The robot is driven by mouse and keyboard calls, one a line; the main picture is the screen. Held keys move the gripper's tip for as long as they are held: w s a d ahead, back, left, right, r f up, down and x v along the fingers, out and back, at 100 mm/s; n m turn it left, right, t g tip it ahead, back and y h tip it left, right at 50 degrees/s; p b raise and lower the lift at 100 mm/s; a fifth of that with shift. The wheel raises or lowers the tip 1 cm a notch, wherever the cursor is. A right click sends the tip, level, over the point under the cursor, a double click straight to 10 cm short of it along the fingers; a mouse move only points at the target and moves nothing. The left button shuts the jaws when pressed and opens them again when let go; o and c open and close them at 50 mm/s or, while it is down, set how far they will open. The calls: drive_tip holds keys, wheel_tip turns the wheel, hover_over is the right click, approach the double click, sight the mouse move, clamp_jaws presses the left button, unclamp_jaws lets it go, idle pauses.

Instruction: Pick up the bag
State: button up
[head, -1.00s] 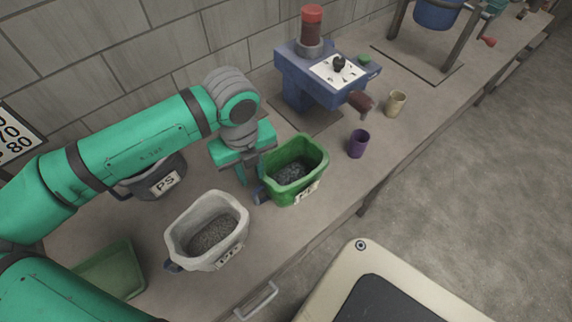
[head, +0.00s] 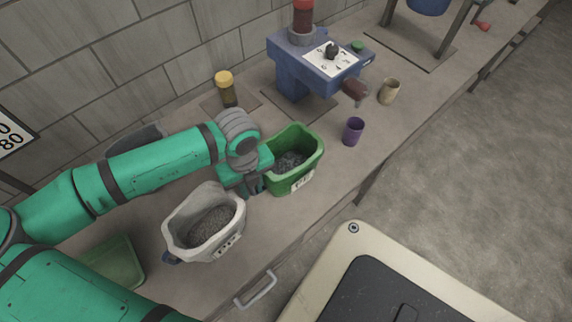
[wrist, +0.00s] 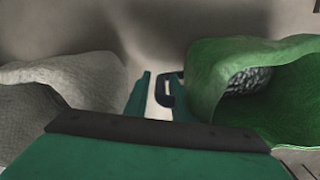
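A green bag (head: 300,170) with grey granules in it and a white label stands on the bench; it also shows at the right of the wrist view (wrist: 215,75). Its dark handle (wrist: 163,90) juts toward the gap between my fingers. A whitish bag (head: 185,232), also holding grey granules, stands to the left and shows at the left of the wrist view (wrist: 75,75). My gripper (head: 252,188) points down between the two bags, close to the green one. Its fingers (wrist: 160,98) are apart, with the handle seen between or just beyond them; contact cannot be told.
A dark container (head: 135,140) is partly hidden behind my arm. A green tray (head: 118,262) lies front left. A yellow-capped jar (head: 227,90), blue machine (head: 290,75), purple cup (head: 352,132) and beige cup (head: 389,92) stand farther back. A drawer handle (head: 256,288) is at the bench's front.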

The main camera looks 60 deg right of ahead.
drive_tip(key=shift+f, duration=0.2)
clamp_jaws()
drive_tip(key=shift+r, duration=0.2)
